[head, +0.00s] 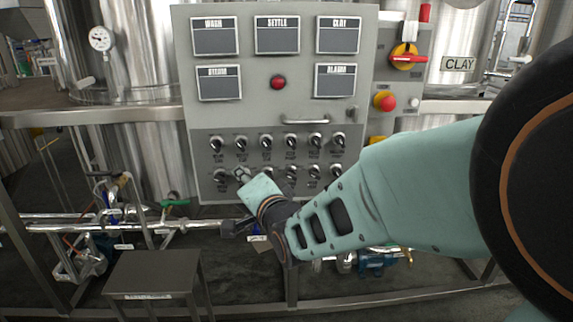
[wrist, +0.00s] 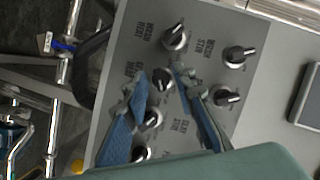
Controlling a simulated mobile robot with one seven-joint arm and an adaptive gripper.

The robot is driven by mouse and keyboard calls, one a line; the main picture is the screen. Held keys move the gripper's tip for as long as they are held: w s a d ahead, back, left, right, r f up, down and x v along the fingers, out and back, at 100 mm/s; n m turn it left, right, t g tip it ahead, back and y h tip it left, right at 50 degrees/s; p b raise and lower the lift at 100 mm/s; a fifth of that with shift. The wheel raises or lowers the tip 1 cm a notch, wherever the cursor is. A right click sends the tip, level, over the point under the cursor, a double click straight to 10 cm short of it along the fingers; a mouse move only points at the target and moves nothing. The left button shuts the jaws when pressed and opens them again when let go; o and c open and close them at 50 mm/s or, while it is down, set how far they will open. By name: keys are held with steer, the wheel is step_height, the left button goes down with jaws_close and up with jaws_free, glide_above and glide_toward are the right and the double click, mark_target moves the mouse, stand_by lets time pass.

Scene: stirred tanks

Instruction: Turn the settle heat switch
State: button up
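The grey control panel (head: 265,105) carries two rows of black knob switches with silver pointers. My gripper (head: 242,175) is at the lower row, near its left end, and partly hides the knob there. In the wrist view my gripper (wrist: 160,80) has its two blue-grey fingers apart, with one knob (wrist: 163,80) between the tips. I cannot tell whether the fingertips touch this knob. Its label is partly covered and too blurred to read surely, so I cannot confirm that it is the settle heat switch. The SETTLE display (head: 277,35) is at the panel's top middle.
Neighbouring knobs stand close by, such as one above (wrist: 175,37) and one below (wrist: 150,118) in the wrist view. A panel handle (head: 305,121), a red button (head: 278,82) and an emergency stop (head: 385,101) are higher up. A dark stool (head: 150,272) stands at lower left.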

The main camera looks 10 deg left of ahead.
steer(key=shift+c, duration=0.5)
jaws_close()
